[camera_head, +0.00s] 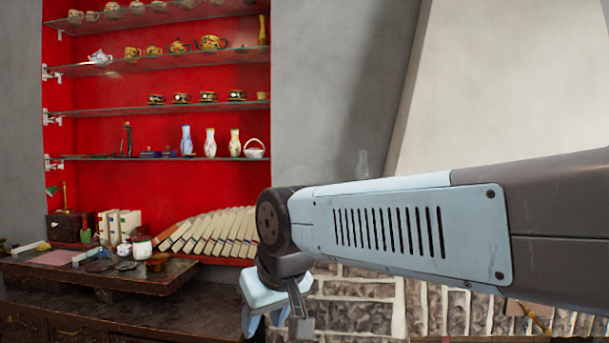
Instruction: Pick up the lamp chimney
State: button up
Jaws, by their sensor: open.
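Glass shelves (160,109) with teapots, cups and vases stand at the left. Below are a row of leaning books (212,235) and a dark wooden table (100,275) with small items. A stone wall (375,305) shows under my arm.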

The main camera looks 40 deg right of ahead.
aim_at(363, 170)
jog(key=z, duration=0.45)
jog(key=i, duration=0.15)
jog(key=u, duration=2.3)
jog(key=k, duration=1.95)
jog(key=z, duration=1.2)
jog(key=i, duration=1)
